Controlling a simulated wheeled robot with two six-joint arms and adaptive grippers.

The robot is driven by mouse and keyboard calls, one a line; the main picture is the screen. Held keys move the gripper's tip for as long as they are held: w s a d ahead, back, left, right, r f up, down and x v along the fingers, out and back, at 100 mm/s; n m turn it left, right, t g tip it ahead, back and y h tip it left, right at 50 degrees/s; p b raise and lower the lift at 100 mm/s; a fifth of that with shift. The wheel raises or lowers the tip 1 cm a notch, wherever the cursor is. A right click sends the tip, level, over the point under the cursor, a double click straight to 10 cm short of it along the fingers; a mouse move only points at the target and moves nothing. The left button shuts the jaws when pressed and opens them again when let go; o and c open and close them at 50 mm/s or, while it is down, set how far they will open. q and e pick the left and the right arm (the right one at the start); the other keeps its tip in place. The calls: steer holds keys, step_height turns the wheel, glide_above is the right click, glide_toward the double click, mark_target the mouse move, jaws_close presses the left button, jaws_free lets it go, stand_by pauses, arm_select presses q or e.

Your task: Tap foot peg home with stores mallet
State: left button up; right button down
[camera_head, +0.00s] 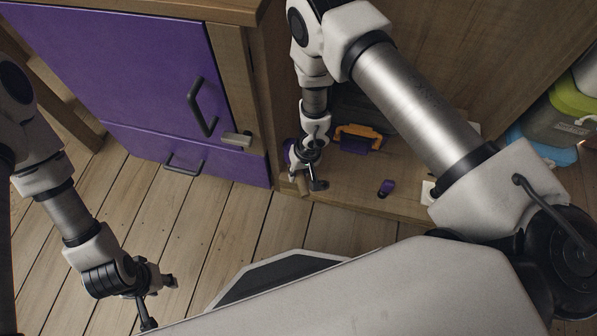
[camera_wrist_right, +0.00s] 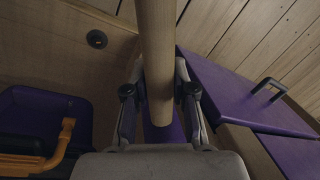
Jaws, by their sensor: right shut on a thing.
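My right gripper (camera_head: 306,170) is low at the front left of the open wooden compartment. In the right wrist view it (camera_wrist_right: 159,100) is shut on a wooden handle (camera_wrist_right: 156,45), which I take for the stores mallet. A purple part shows behind the handle; the mallet's head is mostly hidden. A black round piece (camera_wrist_right: 97,39), possibly the foot peg, is on the compartment's floor near its front edge, beside and apart from the handle. My left gripper (camera_head: 160,301) is open and empty over the floor at lower left.
A purple cabinet door (camera_head: 150,75) with black handles stands left of the compartment. A dark box with an orange handle (camera_head: 358,133) is inside, right of my gripper. A small purple item (camera_head: 386,188) lies on the compartment floor. Green and grey containers (camera_head: 560,115) are at far right.

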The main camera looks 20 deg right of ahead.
stand_by(0.4)
steer(key=shift+b, duration=1)
steer(key=shift+m, duration=0.3)
